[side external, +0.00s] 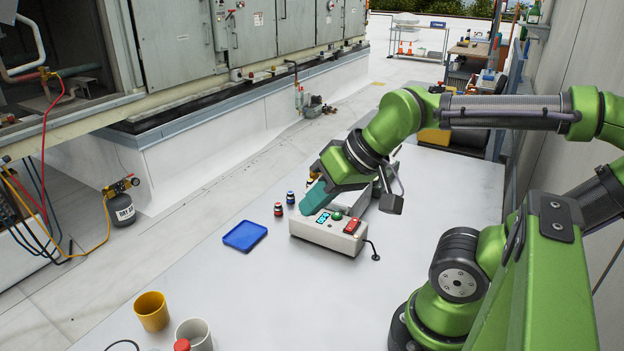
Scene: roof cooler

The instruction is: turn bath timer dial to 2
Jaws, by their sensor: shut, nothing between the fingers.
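The bath timer is a white box (322,237) on the light table, with a lit display (323,217), a green round part (338,215) and a red switch (352,226) on its front. My gripper (312,207) is shut and empty, with its teal fingers pointing down at the left part of the box. The fingertips are at or just above the box's top left; I cannot tell whether they touch. The timer dial cannot be made out for certain; my fingers hide part of the panel. The dial's setting cannot be read.
Small bottles with red (278,209) and blue (290,198) colouring stand left of the box. A blue tray (245,236) lies further left. A yellow cup (151,311) and a grey cup (194,334) stand at the front left. A black cable (374,250) lies right of the box.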

